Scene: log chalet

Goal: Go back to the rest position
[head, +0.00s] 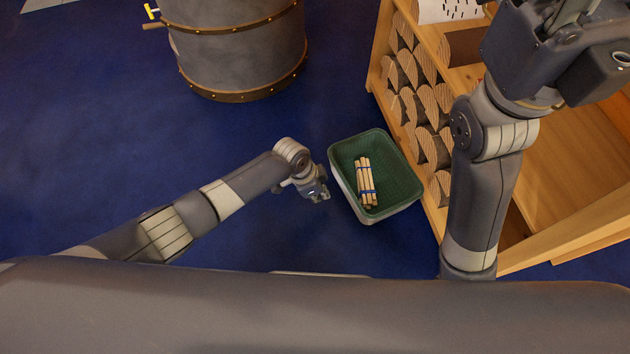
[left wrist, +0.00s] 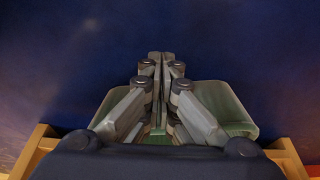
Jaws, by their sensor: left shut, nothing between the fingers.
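My left gripper (head: 319,196) is low over the blue floor, just left of the green-lined bin (head: 400,172). In the left wrist view, its fingers (left wrist: 160,60) are together with nothing between them, and the bin (left wrist: 238,108) shows behind them. A bundle of light wooden sticks (head: 367,180) with blue bands lies inside the bin, apart from the gripper. My right arm rises at the right of the head view, and its end (head: 560,45) is near the top right corner. I cannot make out the right fingertips.
A wooden shelf unit (head: 437,50) with stacked cut logs (head: 420,95) stands right of the bin, behind my right arm. A large grey barrel (head: 240,50) with brown bands and a yellow tap stands at the top. The blue floor (head: 90,120) on the left is clear.

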